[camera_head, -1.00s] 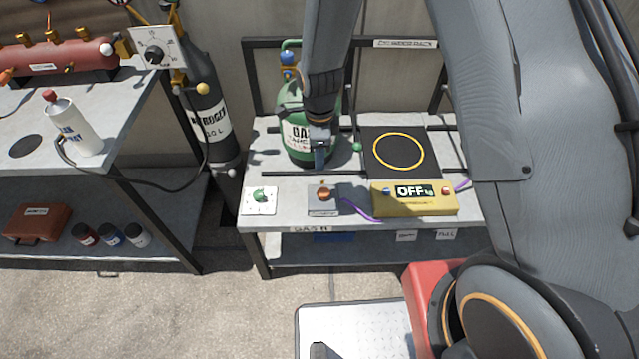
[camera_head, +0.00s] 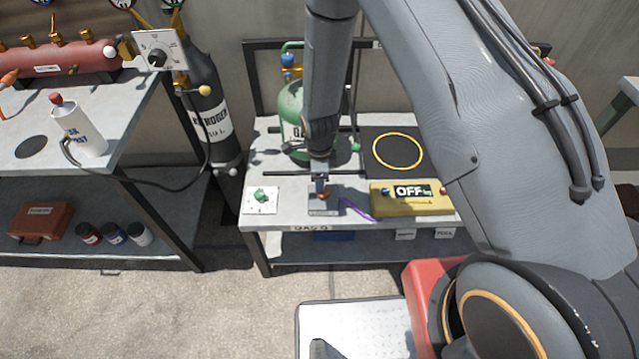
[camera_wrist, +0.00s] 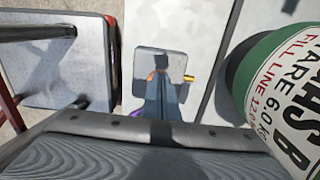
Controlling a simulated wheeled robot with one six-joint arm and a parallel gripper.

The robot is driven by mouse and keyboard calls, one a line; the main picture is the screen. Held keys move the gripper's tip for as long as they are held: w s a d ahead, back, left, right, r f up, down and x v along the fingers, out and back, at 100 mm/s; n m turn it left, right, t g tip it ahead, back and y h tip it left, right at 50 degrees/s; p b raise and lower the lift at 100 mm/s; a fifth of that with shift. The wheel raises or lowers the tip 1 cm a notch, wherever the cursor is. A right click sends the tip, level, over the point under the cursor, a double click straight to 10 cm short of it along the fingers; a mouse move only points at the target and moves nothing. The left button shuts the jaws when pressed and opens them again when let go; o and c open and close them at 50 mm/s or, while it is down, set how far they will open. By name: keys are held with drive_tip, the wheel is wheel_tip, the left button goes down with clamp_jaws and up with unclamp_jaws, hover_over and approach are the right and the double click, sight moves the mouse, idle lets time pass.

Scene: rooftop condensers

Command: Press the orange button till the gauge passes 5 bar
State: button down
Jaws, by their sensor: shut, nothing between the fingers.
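The orange button (camera_head: 325,193) sits on a small grey plate (camera_head: 323,209) at the front of the right bench. My gripper (camera_head: 319,184) is shut and empty, pointing down at this plate and partly covering the button. In the wrist view my gripper (camera_wrist: 162,88) reaches over the grey plate (camera_wrist: 178,62), with a bit of orange (camera_wrist: 150,76) beside the fingers. I cannot tell whether the fingertips touch the button. Round gauges (camera_head: 122,3) are cut off at the top left edge, and their readings are not legible.
A green gas cylinder (camera_head: 291,105) stands close behind my gripper. A green knob on a white plate (camera_head: 261,200) is to the left. A nitrogen cylinder (camera_head: 213,118) stands between the benches.

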drive_tip(key=shift+f+b, duration=0.45)
drive_tip(key=shift+f, duration=0.45)
drive_tip(key=shift+s+d+f, duration=0.1)
drive_tip(key=shift+s, duration=0.05)
idle(0.4)
wheel_tip(320, 180, up, 14)
drive_tip(key=p, duration=0.1)
drive_tip(key=shift+w+r, duration=0.2)
idle(0.3)
idle(0.4)
